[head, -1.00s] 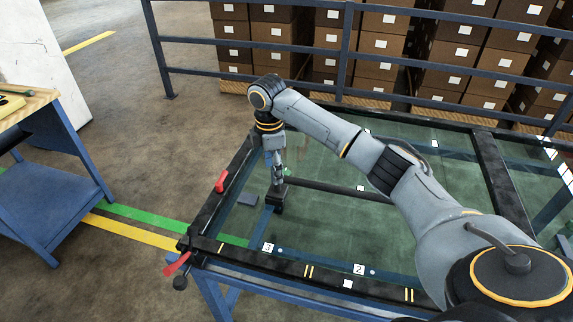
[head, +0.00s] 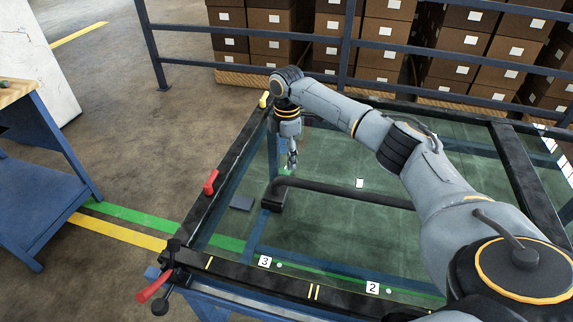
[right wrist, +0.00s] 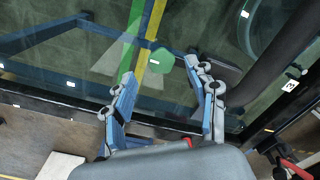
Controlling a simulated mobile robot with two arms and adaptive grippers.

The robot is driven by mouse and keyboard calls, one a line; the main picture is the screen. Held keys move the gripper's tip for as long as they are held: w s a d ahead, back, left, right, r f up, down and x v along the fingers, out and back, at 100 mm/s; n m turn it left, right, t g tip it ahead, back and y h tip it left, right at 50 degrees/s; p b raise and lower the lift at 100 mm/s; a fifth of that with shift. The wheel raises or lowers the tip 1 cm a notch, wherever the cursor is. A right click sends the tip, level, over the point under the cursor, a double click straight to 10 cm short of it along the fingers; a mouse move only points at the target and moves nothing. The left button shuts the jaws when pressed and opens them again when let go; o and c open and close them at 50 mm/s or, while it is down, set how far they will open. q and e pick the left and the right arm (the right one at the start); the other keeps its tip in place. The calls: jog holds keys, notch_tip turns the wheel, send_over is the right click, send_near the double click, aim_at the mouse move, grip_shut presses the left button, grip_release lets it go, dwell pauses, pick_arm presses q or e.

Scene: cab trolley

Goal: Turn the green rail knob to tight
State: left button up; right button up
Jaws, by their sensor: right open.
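My right gripper (head: 292,160) points down over the glass-topped frame in the head view, just beyond the end of the dark bar. In the right wrist view its two blue-grey fingers (right wrist: 165,78) are open and apart, with nothing between the tips. A green rounded shape (right wrist: 161,62) with a small white mark lies just beyond the fingertips; it looks like the green knob, and the gap to it is hard to judge. In the head view only a trace of green shows beside the gripper, mostly hidden. My left gripper is not in view.
The dark bar (head: 345,192) runs across the glass. Red handles (head: 210,183) (head: 154,287) and a yellow one (head: 264,99) sit along the left rail. A blue bench (head: 40,195) stands left. A railing and stacked boxes (head: 390,40) are behind.

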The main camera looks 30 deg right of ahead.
aim_at(286, 170)
notch_tip(286, 170, down, 4)
jog(key=shift+r, duration=0.15)
jog(key=shift+f, duration=0.45)
jog(key=c, duration=1.2)
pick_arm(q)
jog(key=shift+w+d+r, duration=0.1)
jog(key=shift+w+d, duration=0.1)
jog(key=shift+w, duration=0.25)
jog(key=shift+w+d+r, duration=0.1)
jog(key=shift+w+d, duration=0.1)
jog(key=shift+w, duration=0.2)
pick_arm(e)
jog(key=shift+o, duration=0.2)
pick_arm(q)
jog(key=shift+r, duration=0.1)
